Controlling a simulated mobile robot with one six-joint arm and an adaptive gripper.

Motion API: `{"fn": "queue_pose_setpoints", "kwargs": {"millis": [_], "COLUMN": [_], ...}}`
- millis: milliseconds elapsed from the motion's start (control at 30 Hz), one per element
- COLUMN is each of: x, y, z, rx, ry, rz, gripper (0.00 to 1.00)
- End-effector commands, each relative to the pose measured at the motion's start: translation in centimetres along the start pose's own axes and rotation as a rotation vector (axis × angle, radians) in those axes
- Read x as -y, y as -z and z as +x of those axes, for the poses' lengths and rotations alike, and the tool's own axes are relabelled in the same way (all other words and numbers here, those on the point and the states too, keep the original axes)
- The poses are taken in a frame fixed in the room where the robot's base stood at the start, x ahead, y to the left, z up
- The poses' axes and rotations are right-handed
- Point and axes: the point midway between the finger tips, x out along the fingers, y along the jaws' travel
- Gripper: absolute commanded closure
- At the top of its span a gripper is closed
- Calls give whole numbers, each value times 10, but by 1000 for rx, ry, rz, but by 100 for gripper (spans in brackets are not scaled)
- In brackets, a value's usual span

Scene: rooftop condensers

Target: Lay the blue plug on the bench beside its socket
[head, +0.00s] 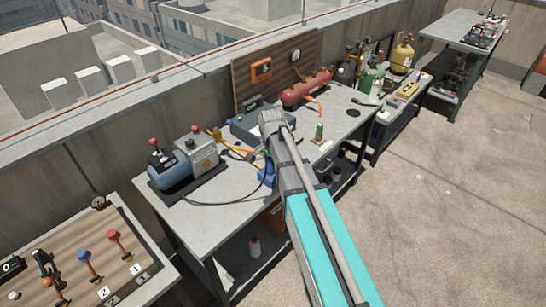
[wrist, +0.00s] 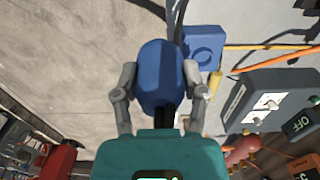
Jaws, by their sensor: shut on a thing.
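The blue plug (wrist: 160,72) is between the two fingers of my gripper (wrist: 161,82) in the wrist view, and they are shut on it. A black cable shows just beyond it. The blue socket (wrist: 205,45) is right behind and to the right of the plug in that view, at the edge of the grey bench (wrist: 250,20). The plug overlaps the socket's side in the picture; I cannot tell whether they touch. In the head view, a blue shape (head: 267,174) shows beside my arm near the bench's front edge, partly hidden; I cannot tell whether it is plug or socket.
A blue-grey compressor (head: 184,165) stands on the bench's left part, with a black cable before it. A grey switch box (wrist: 268,98) and orange hoses (wrist: 265,47) lie close by. A red tank (head: 308,88) stands farther back. Bare bench shows at front left.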

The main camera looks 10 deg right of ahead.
Motion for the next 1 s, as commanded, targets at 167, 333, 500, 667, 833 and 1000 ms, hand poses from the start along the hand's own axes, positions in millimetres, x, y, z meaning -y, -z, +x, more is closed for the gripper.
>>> {"fn": "queue_pose_setpoints", "kwargs": {"millis": [167,333,500,667,833,1000], "x": [-5,-5,-5,-5,-6,-7], "y": [-6,-6,-6,-6,-7,-20], "z": [-4,-4,-3,-3,-3,4], "rx": [0,0,0,0,0,0], "ry": [0,0,0,0,0,0], "rz": [0,0,0,0,0,-1], "gripper": [100,100,100,100,100,100]}}
